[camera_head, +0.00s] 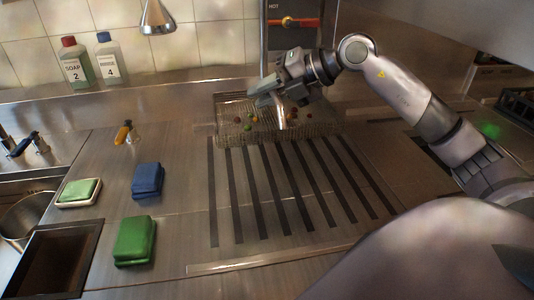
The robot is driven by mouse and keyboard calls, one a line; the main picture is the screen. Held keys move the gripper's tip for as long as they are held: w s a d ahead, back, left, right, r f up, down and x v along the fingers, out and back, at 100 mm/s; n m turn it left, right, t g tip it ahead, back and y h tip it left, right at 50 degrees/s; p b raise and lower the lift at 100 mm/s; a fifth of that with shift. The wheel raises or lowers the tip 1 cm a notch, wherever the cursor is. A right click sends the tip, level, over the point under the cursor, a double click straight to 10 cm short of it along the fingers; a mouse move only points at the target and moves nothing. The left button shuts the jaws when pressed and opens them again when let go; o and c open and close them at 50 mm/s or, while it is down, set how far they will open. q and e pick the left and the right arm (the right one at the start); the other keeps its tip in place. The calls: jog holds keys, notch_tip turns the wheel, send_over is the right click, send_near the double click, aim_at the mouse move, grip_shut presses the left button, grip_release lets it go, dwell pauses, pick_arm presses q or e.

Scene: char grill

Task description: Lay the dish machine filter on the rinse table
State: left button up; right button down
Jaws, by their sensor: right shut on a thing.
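The dish machine filter (310,130) is a wire-mesh basket with several small coloured bits in it. It is at the back of the steel rinse table (175,232), at the far end of the dark slots. My right gripper (264,96) reaches in from the right and is shut on the filter near its upper edge; the exact grip point is partly hidden by the gripper. I cannot tell whether the filter touches the table. My left gripper is not in view.
Green and blue sponges (135,241) (147,180) and a green-white sponge (79,191) lie at the left. A sink opening (55,262) is at front left. Soap (75,62) and rinse (109,58) bottles stand on the back ledge. The slotted area (280,195) is clear.

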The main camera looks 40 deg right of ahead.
notch_tip(320, 180, down, 14)
jog(key=shift+f, duration=0.1)
dwell(0.4)
jog(key=shift+f, duration=0.15)
jog(key=c, duration=1)
grip_release()
jog(key=shift+b+v, duration=0.45)
jog(key=shift+v, duration=5.6)
jog(key=shift+a, duration=0.1)
